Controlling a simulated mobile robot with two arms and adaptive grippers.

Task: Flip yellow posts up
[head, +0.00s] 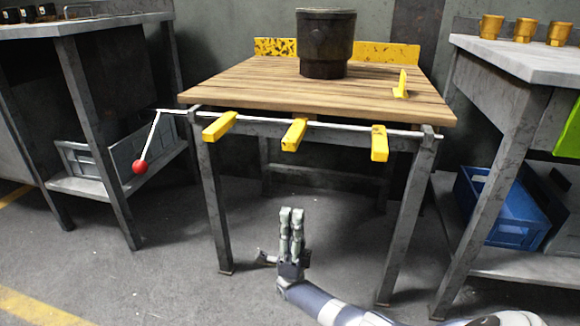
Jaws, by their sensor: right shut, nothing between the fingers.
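Three yellow posts stick out from a metal rod (340,127) along the front edge of the wooden table (240,88): the left post (219,126), the middle post (294,134) and the right post (379,143). They point outward toward me and do not stand up. A lever with a red ball (139,167) hangs down at the rod's left end. My right gripper (291,213) is shut and empty, fingers pointing up, in front of the table and below the middle post, apart from it. My left gripper is not in view.
A dark round pot (326,43) and a small yellow piece (401,84) stand on the table. A grey bench (85,27) is at left. Another bench (520,58) with brass cups (525,30) is at right, with a blue crate (505,208) below. The floor in front is clear.

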